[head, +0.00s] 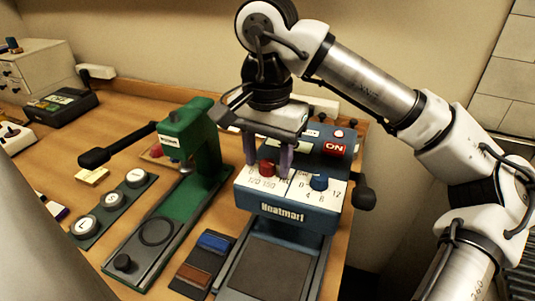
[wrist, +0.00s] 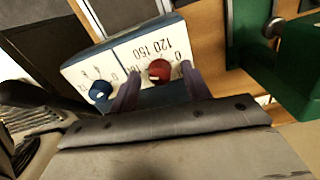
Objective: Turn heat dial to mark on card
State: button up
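The heat press labelled "Heatmari" (head: 283,212) stands at the right of the table. Its sloped white panel carries a red dial (head: 266,168) beside printed numbers including 120 and 150; I take it as the heat dial. The red dial also shows in the wrist view (wrist: 160,70). A blue dial (head: 319,182) sits to its right, by 4, 8 and 12. My gripper (head: 268,172) points down at the panel, its two purple fingers apart on either side of the red dial. Contact cannot be told. I cannot make out a card with a readable mark.
A green press (head: 196,150) with a black handle stands close on the left. A red ON switch (head: 334,148) is behind the panel, and a black knob (head: 364,197) juts from the press's right side. A tray of round dies (head: 113,200) and blue and brown blocks (head: 213,242) lie nearby.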

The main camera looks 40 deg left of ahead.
aim_at(267, 163)
notch_tip(267, 163, up, 14)
jog(key=shift+p, duration=0.4)
jog(key=shift+f, duration=0.2)
dwell(0.6)
